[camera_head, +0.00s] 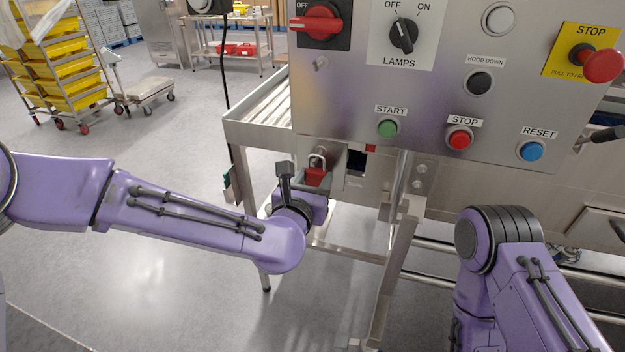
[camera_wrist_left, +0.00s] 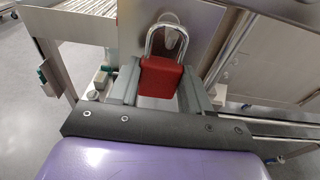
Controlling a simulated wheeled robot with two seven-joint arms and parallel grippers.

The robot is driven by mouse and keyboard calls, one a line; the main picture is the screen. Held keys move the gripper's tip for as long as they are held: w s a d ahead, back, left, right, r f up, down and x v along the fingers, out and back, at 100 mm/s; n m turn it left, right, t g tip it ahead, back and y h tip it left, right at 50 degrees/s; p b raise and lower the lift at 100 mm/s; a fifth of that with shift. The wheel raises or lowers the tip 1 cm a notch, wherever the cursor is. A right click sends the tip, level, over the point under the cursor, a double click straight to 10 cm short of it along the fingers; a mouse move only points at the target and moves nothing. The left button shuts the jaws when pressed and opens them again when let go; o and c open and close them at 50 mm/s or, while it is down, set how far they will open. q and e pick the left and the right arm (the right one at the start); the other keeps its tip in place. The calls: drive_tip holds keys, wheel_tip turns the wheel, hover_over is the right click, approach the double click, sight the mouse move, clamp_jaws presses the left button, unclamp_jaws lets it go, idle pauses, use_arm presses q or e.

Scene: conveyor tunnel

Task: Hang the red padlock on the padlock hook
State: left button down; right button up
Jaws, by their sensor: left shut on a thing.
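The red padlock (camera_head: 316,175) is upright between the fingers of my left gripper (camera_head: 314,184), below the front control panel. In the left wrist view, my left gripper (camera_wrist_left: 160,87) is shut on the red body of the padlock (camera_wrist_left: 161,78), with its silver shackle pointing up. A pale rounded metal peg, apparently the padlock hook (camera_wrist_left: 175,41), shows through and behind the shackle. I cannot tell whether they touch or whether the shackle is around it. My right gripper is out of view.
The steel control panel (camera_head: 345,110) with switches and buttons overhangs the padlock. A roller conveyor (camera_head: 265,105) lies behind and to the left. A steel leg (camera_head: 396,235) stands right of my left gripper. The floor at left is clear in front of the yellow-bin rack (camera_head: 65,92).

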use_arm(q)
drive_tip(key=shift+c, duration=2.1)
unclamp_jaws()
drive_tip(key=shift+s+a+f+b, duration=0.1)
drive_tip(key=shift+s+b, duration=0.2)
drive_tip(key=shift+s, duration=0.1)
drive_tip(key=b+v, duration=0.2)
drive_tip(key=v, duration=0.7)
drive_tip(key=shift+s+r+b, duration=0.2)
drive_tip(key=shift+s+b, duration=0.1)
drive_tip(key=shift+s, duration=0.05)
drive_tip(key=shift+a, duration=0.1)
